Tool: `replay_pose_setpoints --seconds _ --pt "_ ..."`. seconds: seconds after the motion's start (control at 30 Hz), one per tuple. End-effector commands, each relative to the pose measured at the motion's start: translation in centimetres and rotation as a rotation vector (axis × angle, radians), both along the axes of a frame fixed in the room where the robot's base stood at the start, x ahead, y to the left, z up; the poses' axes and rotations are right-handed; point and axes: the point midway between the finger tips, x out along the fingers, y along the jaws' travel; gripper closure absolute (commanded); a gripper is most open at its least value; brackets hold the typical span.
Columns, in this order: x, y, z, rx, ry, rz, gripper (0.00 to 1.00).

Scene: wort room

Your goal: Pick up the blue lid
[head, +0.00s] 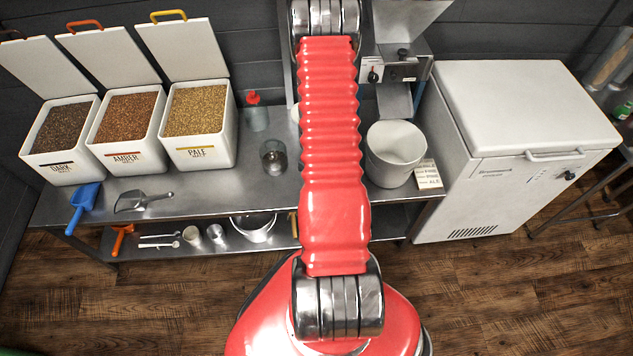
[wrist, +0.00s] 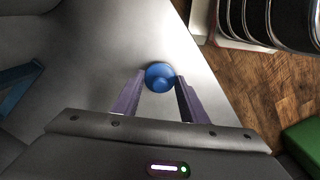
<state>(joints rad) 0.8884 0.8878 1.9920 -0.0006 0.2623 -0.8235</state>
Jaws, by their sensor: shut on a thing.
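The blue lid (wrist: 160,76) is a small round piece with a raised knob, in the middle of the wrist view. My gripper (wrist: 157,90) has its two purple fingers on either side of the lid and is shut on it. A smooth grey surface lies behind the lid; I cannot tell whether the lid touches it or is held above it. Neither the lid nor my gripper shows in the head view, where my red arm crosses the middle.
In the head view, a steel bench (head: 215,190) bears malt bins (head: 205,150), a glass jar (head: 273,157) and a white bucket (head: 394,152). A white chest (head: 520,130) stands right. In the wrist view, wooden floor (wrist: 240,85) and a green object (wrist: 302,142) lie right.

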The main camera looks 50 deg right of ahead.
Motion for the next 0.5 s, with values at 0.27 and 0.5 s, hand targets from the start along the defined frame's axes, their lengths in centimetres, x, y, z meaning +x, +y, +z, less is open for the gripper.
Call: replay_pose_setpoints --seconds 0.27,0.5 --pt "0.1 -0.1 3.9 -0.003 -0.003 0.000 0.82" --pt "0.1 -0.1 7.2 -0.002 -0.002 0.000 0.82"
